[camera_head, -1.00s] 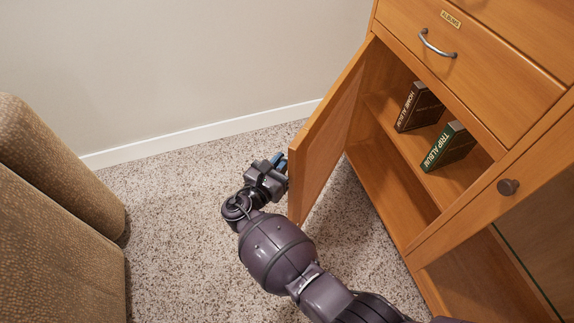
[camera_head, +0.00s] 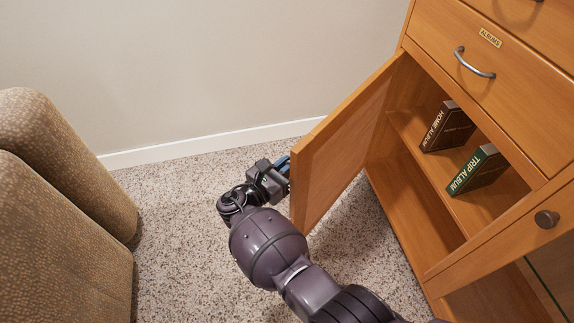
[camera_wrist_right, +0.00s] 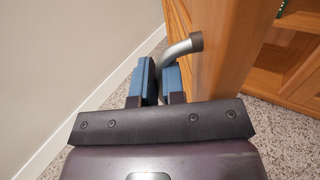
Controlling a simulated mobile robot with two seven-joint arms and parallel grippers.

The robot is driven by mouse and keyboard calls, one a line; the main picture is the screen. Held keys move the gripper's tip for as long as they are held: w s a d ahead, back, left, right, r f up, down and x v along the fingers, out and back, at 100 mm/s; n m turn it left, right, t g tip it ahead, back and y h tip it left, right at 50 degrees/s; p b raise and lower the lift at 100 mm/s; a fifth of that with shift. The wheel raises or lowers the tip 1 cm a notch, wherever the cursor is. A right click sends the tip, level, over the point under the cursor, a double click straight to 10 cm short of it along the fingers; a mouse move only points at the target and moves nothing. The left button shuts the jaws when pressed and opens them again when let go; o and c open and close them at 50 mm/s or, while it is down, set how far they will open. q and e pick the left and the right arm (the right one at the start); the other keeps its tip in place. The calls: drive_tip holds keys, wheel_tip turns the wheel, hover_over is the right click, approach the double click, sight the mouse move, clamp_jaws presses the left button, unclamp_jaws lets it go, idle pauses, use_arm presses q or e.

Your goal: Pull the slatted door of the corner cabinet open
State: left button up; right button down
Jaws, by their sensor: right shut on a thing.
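The cabinet door (camera_head: 338,150) stands open, swung out to the left from its hinge side; its plain inner face shows, and its front with any slats is hidden in the head view. My right gripper (camera_head: 281,170) is at the door's free edge, on its outer side. In the right wrist view, its blue-padded fingers (camera_wrist_right: 159,80) are shut on the curved metal handle (camera_wrist_right: 184,47), which is fixed to the door (camera_wrist_right: 230,50). Their exact contact with the handle is partly hidden. My left gripper is out of view.
The open cabinet (camera_head: 405,205) holds a home album (camera_head: 449,127) and a trip album (camera_head: 478,170). A drawer (camera_head: 490,75) is above; a round knob (camera_head: 546,219) is at right. Brown upholstered seating (camera_head: 60,230) stands left, with carpet (camera_head: 185,190) between. A wall (camera_head: 220,60) is behind.

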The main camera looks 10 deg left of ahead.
drive_tip(key=c, duration=1.5)
unclamp_jaws()
